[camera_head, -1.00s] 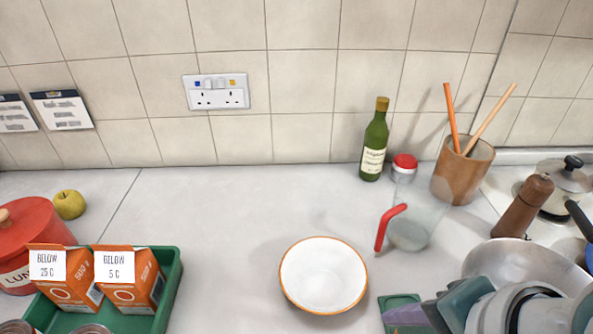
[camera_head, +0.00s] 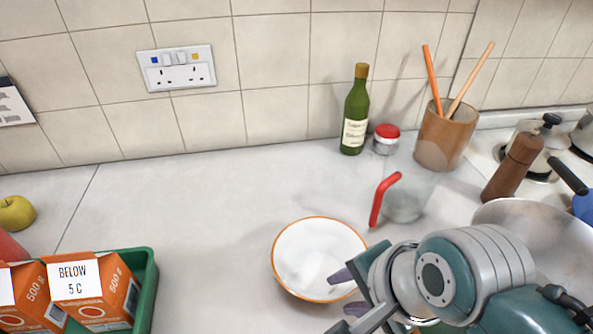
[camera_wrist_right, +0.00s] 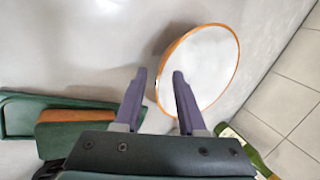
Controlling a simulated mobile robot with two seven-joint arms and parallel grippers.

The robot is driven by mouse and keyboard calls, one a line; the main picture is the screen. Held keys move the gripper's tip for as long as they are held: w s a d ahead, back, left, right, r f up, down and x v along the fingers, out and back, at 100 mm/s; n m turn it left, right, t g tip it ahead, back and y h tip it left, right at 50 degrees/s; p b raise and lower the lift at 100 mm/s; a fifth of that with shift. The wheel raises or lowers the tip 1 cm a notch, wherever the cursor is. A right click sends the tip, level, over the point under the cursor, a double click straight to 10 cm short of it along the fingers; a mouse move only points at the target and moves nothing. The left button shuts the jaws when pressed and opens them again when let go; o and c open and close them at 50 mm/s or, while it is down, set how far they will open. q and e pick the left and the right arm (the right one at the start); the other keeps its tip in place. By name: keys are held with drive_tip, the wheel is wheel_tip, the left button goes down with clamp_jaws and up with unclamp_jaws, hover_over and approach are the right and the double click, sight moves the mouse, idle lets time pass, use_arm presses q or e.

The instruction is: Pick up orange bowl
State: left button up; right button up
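The orange bowl (camera_head: 305,250), white inside with an orange rim, stands upright on the counter in the middle of the head view. In the right wrist view the bowl (camera_wrist_right: 205,65) lies just ahead of the fingers, at the right fingertip. My right gripper (camera_head: 336,290) is at the bowl's near right edge, its fingertips overlapping the rim in the head view. In the right wrist view my right gripper (camera_wrist_right: 160,78) is open with a gap between its fingers and nothing held. I cannot tell whether a finger touches the bowl. My left gripper is not in view.
A green tray (camera_head: 150,290) with orange cartons (camera_head: 90,290) stands at left. Behind the bowl are a clear jug with a red handle (camera_head: 383,198), a green bottle (camera_head: 355,115) and a wooden utensil pot (camera_head: 443,138). A metal pan (camera_head: 530,225) stands at right. Counter left of the bowl is clear.

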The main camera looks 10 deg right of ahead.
drive_tip(key=shift+w+f, duration=0.2)
drive_tip(key=shift+f, duration=0.2)
drive_tip(key=shift+a, duration=0.1)
clamp_jaws()
idle(1.1)
